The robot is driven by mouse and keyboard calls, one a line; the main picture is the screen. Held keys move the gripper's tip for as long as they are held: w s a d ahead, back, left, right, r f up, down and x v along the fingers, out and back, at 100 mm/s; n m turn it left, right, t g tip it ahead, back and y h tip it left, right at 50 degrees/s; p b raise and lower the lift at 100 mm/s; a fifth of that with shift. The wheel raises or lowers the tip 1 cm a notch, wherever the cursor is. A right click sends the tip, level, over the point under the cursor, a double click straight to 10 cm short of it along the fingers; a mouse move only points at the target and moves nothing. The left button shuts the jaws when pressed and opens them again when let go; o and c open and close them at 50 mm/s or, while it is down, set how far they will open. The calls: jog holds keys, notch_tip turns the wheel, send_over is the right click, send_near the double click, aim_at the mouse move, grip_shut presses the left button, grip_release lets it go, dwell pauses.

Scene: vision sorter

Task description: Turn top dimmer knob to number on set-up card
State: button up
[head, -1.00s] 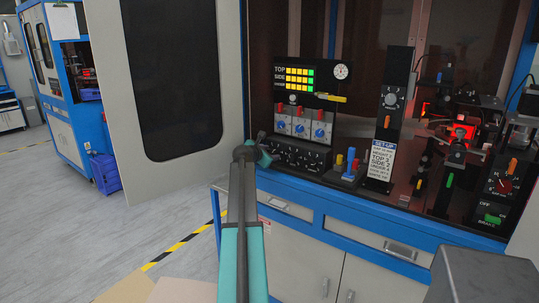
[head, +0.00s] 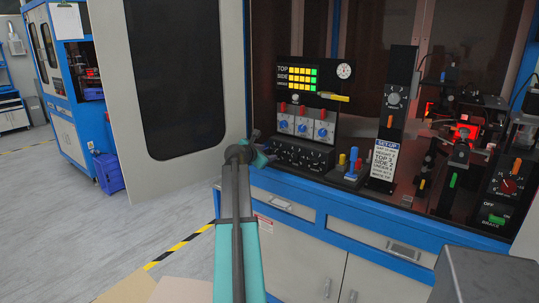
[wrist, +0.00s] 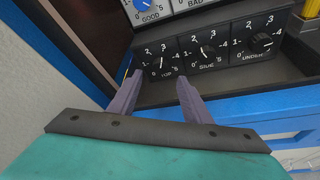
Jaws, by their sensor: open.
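The top dimmer knob (wrist: 162,63) is a small dark knob labelled TOP, with a 0 to 5 scale around it. It is leftmost in a row with the SIDE knob (wrist: 208,52) and UNDER knob (wrist: 262,42). Its exact setting is too small to tell. My gripper (wrist: 160,78) is open and empty, its two purple fingers pointing at the panel just below the top knob and apart from it.
Blue knobs with red switches (head: 303,127) sit just above the dimmers. A block with blue and yellow pegs (head: 348,168) stands between panel and card. A cabinet door (head: 108,110) stands open at left. A blue ledge (wrist: 225,105) runs below the dimmers.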

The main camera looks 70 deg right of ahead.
jog(key=v, duration=0.7)
jog(key=shift+s+d, duration=0.1)
dwell(0.5)
